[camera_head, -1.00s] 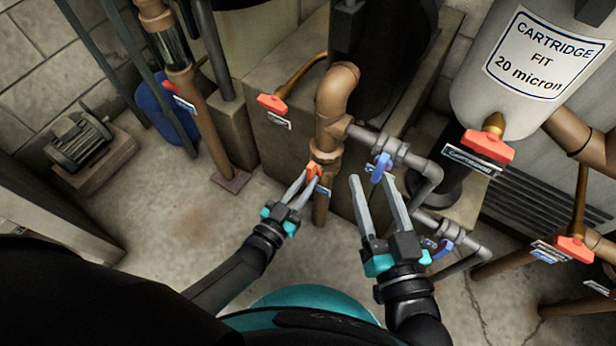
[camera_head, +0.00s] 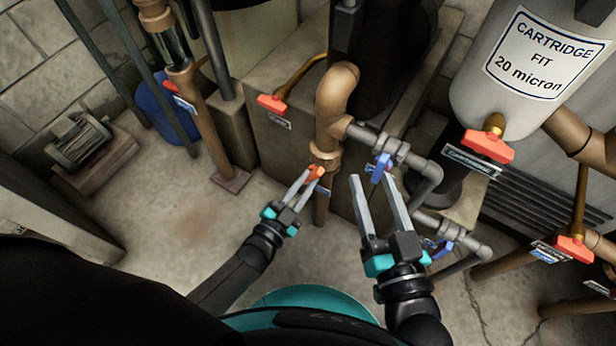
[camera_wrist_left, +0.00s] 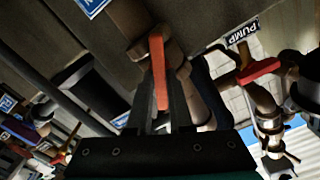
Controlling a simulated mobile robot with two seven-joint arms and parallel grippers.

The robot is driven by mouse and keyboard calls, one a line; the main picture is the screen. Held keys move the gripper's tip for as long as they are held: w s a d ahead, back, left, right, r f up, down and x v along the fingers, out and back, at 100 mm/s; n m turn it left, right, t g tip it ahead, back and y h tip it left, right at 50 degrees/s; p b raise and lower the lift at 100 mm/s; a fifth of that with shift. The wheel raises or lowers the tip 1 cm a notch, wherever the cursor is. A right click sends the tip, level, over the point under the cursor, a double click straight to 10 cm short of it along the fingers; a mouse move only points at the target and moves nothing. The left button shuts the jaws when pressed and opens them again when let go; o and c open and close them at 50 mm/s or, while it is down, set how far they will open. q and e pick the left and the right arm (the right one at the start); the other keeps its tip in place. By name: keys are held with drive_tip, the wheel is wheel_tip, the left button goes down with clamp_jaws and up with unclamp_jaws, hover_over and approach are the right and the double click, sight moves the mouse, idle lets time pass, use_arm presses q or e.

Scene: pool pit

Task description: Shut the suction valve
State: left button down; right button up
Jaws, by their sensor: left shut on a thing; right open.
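An orange-red valve handle (camera_head: 316,171) sits on the brown vertical pipe (camera_head: 331,120) in the middle of the head view. A small blue tag (camera_head: 323,192) hangs beside it; its text is too small to read. My left gripper (camera_head: 306,181) is shut on this handle.
Other red handles show on the block (camera_head: 271,104), under the cartridge filter (camera_head: 487,147) and at the far right (camera_head: 574,248). Another blue handle (camera_head: 443,249) is low on the grey pipe. A motor (camera_head: 78,143) stands at left. The floor between is clear.

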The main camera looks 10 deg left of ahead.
use_arm(q)
drive_tip(key=m, duration=0.6)
drive_tip(key=shift+m, duration=0.4)
drive_tip(key=m, duration=0.6)
drive_tip(key=c, duration=0.7)
unclamp_jaws()
drive_tip(key=shift+p+v, duration=0.6)
drive_tip(key=shift+v, duration=2.9)
